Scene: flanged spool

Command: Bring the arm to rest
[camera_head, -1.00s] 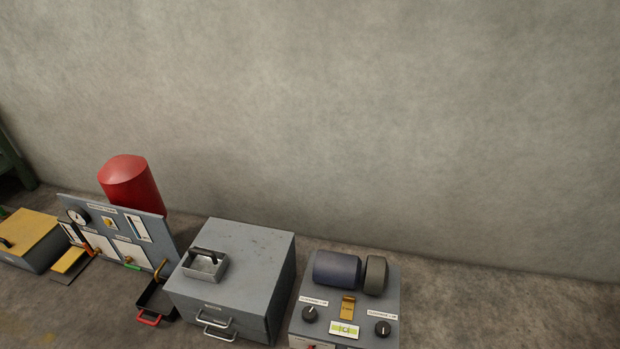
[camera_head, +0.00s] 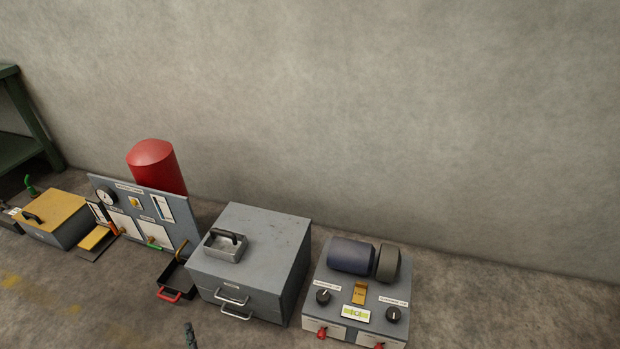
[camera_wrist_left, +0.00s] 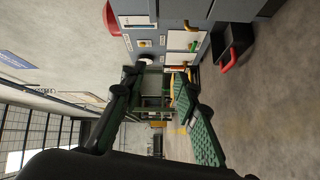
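My left gripper (camera_head: 190,336) shows only as a dark fingertip with a green pad at the bottom edge of the head view. In the left wrist view, my left gripper (camera_wrist_left: 161,76) has its two green-padded fingers spread apart, with nothing between them. The fingers are well away from the equipment. My right gripper is in neither view. No flanged spool can be made out for certain.
A grey drawer cabinet (camera_head: 262,256), a motor box with knobs (camera_head: 340,290), a gauge panel (camera_head: 128,205), a red tank (camera_head: 154,165) and a yellow-topped box (camera_head: 55,215) stand along the wall. A red-handled tray (camera_head: 170,283) sits by the cabinet. Floor in front is clear.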

